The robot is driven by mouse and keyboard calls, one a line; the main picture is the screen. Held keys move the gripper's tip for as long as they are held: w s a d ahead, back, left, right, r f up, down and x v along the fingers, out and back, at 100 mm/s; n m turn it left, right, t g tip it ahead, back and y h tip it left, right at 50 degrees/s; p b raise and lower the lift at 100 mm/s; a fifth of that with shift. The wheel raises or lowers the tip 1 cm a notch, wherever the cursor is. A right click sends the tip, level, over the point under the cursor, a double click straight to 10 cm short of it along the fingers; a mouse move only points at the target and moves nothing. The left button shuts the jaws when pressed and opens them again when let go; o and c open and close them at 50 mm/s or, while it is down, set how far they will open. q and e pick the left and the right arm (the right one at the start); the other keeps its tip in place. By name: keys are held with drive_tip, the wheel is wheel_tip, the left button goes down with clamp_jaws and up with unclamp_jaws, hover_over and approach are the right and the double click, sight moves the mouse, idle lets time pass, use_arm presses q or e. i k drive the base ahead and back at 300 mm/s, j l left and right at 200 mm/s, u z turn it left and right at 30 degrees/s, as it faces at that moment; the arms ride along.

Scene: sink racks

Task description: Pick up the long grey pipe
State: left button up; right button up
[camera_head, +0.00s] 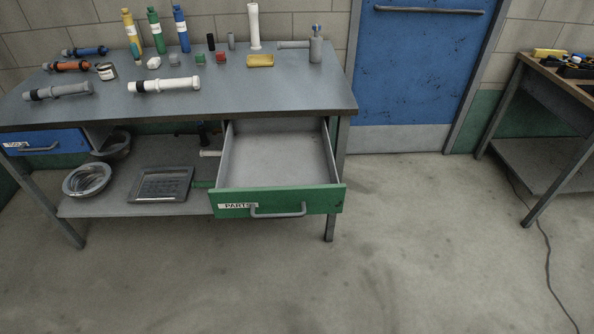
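A long grey pipe (58,91) with darker collars lies on the left front part of the grey workbench top (230,95). It lies roughly left to right, tilted slightly, and is apart from the things around it. Another thinner grey pipe (293,44) lies at the back right of the bench, its right end against or behind a grey bottle-like part (316,48). I cannot tell whether these two touch. Neither of my grippers is in view.
A white pipe (164,85) lies right of the grey pipe; orange (66,66) and blue (85,51) fittings lie behind it. Several upright coloured tubes stand at the back. An open, empty green-fronted drawer (279,202) juts out below. The bench's front right is clear.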

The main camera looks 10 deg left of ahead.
sight(53, 92)
drive_tip(key=u, duration=1.75)
